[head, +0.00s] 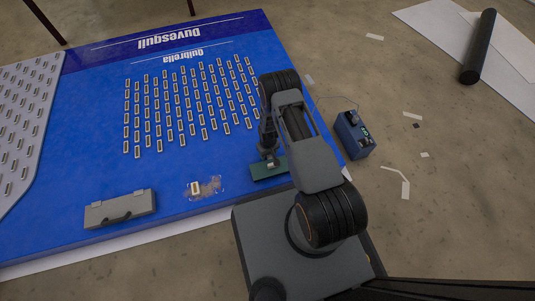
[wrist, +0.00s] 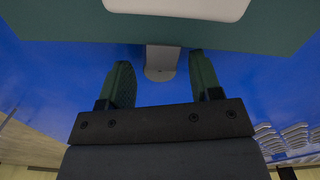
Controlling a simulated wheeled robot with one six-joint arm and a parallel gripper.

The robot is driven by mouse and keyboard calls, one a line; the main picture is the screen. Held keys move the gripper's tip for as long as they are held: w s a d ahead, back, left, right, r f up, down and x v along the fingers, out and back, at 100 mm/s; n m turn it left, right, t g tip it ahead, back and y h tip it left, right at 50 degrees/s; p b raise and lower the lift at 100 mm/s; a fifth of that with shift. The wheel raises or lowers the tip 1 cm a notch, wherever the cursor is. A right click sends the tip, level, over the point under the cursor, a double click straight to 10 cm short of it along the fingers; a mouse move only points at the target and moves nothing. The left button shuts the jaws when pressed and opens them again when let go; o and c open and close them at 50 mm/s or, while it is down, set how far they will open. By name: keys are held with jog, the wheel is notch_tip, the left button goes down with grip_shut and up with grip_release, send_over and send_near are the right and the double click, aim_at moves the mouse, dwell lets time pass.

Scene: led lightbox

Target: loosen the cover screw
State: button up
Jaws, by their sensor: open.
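A teal-green cover (head: 262,171) lies at the lower right edge of the blue lightbox panel (head: 95,165). In the wrist view the teal cover (wrist: 60,22) fills the top, with a pale plate (wrist: 175,6) on it. A grey rounded piece (wrist: 161,66), which looks like the cover screw, sticks out from the cover's edge. My gripper (wrist: 161,62) is open with one finger on each side of this piece; blue shows between it and both fingers. In the head view my gripper (head: 269,158) is over the cover, partly hidden by my arm.
Rows of small LED modules (head: 180,105) cover the panel's middle. A grey box (head: 120,209) and a scorched patch with a small module (head: 196,188) lie left of the cover. A blue device (head: 354,134) stands on the floor at right. A black roll (head: 478,46) lies beyond.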

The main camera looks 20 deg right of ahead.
jog(key=shift+c, duration=0.2)
jog(key=c, duration=0.9)
jog(key=shift+n, duration=0.8)
jog(key=o, duration=0.9)
jog(key=shift+o, duration=0.2)
notch_tip(320, 180, up, 8)
jog(key=p, duration=0.5)
